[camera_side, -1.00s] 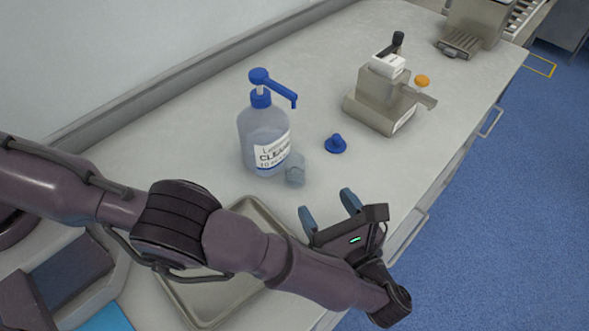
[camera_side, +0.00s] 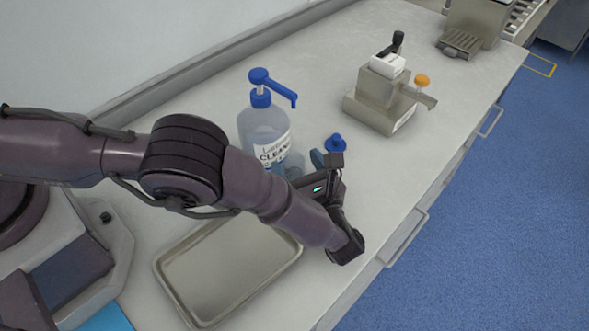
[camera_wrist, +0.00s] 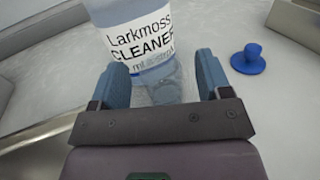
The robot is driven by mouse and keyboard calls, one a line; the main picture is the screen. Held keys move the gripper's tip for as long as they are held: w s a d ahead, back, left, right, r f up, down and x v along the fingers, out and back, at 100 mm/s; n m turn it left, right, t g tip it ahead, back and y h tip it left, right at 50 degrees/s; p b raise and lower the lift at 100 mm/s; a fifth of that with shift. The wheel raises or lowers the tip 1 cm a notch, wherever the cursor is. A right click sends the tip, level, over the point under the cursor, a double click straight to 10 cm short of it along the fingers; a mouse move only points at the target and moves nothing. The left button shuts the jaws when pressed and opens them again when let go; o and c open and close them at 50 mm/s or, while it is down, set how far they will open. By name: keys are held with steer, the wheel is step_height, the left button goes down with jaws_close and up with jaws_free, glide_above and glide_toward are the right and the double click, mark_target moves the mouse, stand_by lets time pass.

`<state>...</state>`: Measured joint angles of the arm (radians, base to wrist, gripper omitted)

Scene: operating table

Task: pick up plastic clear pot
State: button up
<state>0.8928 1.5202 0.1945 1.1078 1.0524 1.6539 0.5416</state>
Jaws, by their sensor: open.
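The small clear plastic pot (camera_side: 295,159) stands on the counter close to the right side of the bottle's base. My gripper (camera_side: 306,164) is open just in front of it, low over the counter, and partly hides it in the side view. In the wrist view the pot (camera_wrist: 166,86) shows faintly between the two blue fingers of my gripper (camera_wrist: 163,72), in front of the bottle. Its transparent outline blends with the bottle behind, so I cannot tell whether a finger touches it.
A cleaner bottle (camera_side: 258,130) with a blue pump stands right behind the pot. A blue knobbed piece (camera_wrist: 248,59) lies to the right. A metal tray (camera_side: 225,275) lies in front, and a metal device (camera_side: 382,100) stands farther back.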

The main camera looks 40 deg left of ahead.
steer(key=shift+x, duration=0.85)
steer(key=c, duration=1.1)
steer(key=shift+r, duration=0.1)
